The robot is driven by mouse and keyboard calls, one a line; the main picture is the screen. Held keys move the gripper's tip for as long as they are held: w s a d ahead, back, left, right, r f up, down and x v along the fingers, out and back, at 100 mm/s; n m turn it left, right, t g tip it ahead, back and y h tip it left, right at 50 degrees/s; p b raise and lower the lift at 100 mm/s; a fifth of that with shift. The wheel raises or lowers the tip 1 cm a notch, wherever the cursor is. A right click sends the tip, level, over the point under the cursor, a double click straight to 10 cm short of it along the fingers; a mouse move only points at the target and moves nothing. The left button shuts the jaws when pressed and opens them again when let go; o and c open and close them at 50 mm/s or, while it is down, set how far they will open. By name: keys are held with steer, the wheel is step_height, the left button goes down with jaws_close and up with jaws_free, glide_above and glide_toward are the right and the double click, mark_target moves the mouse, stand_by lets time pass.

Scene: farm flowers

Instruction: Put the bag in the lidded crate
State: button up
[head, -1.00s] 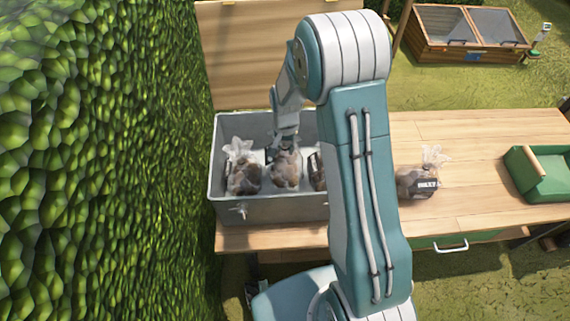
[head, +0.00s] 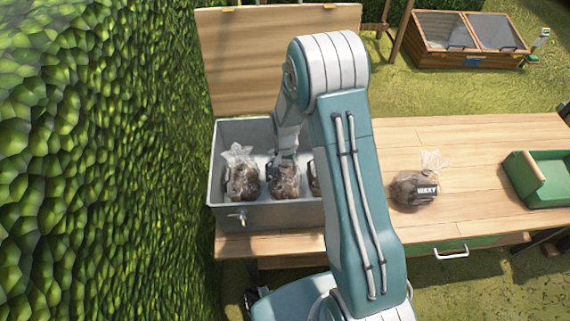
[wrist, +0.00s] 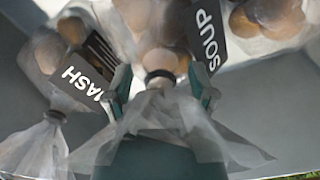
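The lidded crate (head: 262,216) is a grey box on the table with its wooden lid (head: 270,60) raised at the back. A clear bag (head: 284,180) of brown round produce stands in its middle under my gripper. In the wrist view my gripper (wrist: 160,88) has its two fingers on either side of this bag's tied neck (wrist: 160,77), with a gap showing at each side. Another bag (head: 242,176) stands at the crate's left, and one at the right is mostly hidden by my arm. A further bag (head: 415,188) with a dark label lies on the table right of the crate.
A green tray (head: 545,185) with a wooden handle sits at the table's right end. A dense green hedge (head: 100,160) rises close on the left. A wooden cold frame (head: 470,42) stands on the grass behind. The table right of the crate is mostly bare.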

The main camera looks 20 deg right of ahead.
stand_by(0.3)
step_height(320, 180, up, 12)
steer(key=shift+r, duration=0.25)
steer(key=s+r+n+t, duration=0.2)
steer(key=s+r, duration=0.3)
steer(key=r, duration=0.5)
steer(key=s+r+n+t, duration=0.1)
steer(key=s+r+n, duration=0.1)
steer(key=s+r, duration=0.4)
steer(key=s+r+n+t, duration=0.2)
steer(key=s+r, duration=0.4)
steer(key=s, duration=0.8)
steer(key=shift+r+n+t, duration=0.25)
steer(key=shift+n+t, duration=0.05)
steer(key=shift+n, duration=0.1)
